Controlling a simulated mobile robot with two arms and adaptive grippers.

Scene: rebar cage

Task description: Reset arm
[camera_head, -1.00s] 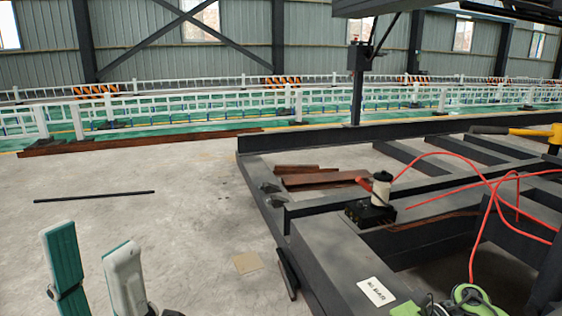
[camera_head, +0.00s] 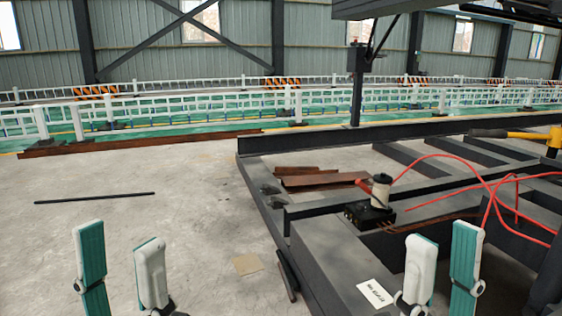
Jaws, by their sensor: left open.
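My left gripper (camera_head: 119,234) stands at the bottom left of the head view, fingers pointing up over the grey floor. Its two white and teal fingers are apart, with nothing between them. My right gripper (camera_head: 445,232) stands at the bottom right, in front of the dark steel frame. Its fingers also point up, apart and empty. The lower parts of both grippers are cut off by the picture's bottom edge.
A dark steel frame (camera_head: 262,196) fills the right side. On it are a white and black device with a red handle (camera_head: 380,189), a red hose (camera_head: 440,205), a yellow tool (camera_head: 530,134) and a white label (camera_head: 375,293). A black bar (camera_head: 95,198) lies on the open floor.

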